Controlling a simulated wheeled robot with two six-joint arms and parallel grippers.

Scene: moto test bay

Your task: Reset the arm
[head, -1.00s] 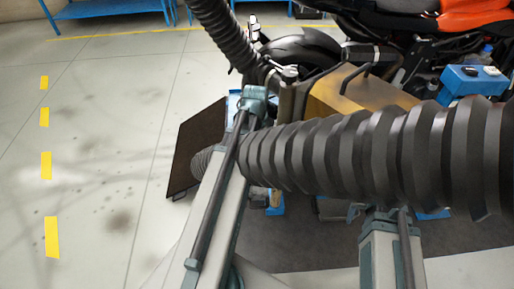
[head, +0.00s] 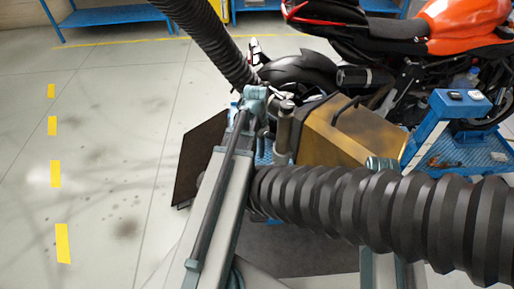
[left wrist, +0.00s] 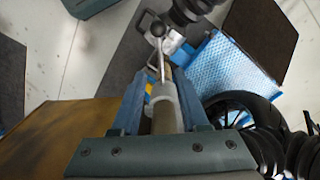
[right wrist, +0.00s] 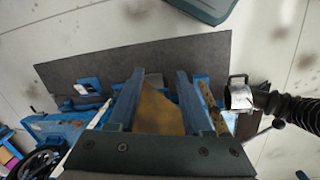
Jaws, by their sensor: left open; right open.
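A thick black corrugated hose (head: 380,210) crosses the head view in front of my right arm. Another hose length (head: 215,40) comes down from the top left. My left gripper (left wrist: 160,78) is open, its jaws on either side of a grey cylinder (left wrist: 165,108) with a thin metal rod; I cannot tell if they touch it. A grey cylinder (head: 284,132) also stands beside the yellow-brown box (head: 325,130) in the head view. My right gripper (right wrist: 159,75) is open above yellow-brown and blue surfaces; the hose hides it in the head view. A metal clamp (right wrist: 240,95) sits at a hose end.
An orange motorcycle (head: 460,22) stands at the back right. A blue cart (head: 436,130) is at the right, and a blue tread plate (left wrist: 232,68) lies near the left gripper. A dark panel (head: 195,160) is at left. The floor at left is clear.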

